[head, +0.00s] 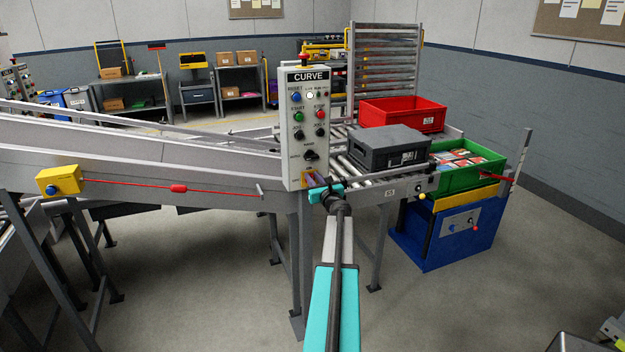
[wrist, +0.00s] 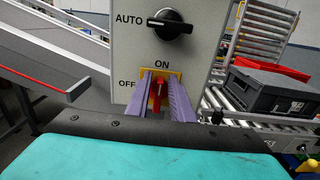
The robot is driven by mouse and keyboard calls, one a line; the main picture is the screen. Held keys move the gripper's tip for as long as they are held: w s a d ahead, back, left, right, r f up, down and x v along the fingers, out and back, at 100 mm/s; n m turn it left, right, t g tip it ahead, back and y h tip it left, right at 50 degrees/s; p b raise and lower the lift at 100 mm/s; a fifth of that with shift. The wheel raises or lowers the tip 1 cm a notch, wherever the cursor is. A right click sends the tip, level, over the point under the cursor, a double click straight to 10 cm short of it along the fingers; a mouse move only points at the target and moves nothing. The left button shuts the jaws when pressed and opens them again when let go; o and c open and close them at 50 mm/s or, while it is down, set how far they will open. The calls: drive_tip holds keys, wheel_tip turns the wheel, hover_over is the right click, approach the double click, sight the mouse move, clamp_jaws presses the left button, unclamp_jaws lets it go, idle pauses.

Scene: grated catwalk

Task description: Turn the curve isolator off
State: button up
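The grey CURVE control box (head: 306,130) stands on a post at the conveyor. Its isolator is a red handle (wrist: 156,92) on a yellow plate (wrist: 174,76) at the bottom of the box, also seen in the head view (head: 308,181). The handle stands roughly upright, below the ON label; the OFF label is to its left. My gripper (wrist: 163,84) is open, with its two purple fingers on either side of the handle. A gap shows on the right; I cannot tell whether the left finger touches. The handle's lower end is partly hidden.
A black selector knob (wrist: 170,24) sits above the isolator. More buttons and knobs fill the box. A dark grey crate (head: 388,148) and a red crate (head: 402,113) are on the rollers to the right. A yellow pull-cord switch (head: 60,181) is at the left.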

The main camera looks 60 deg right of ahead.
clamp_jaws()
drive_tip(key=shift+a, duration=0.1)
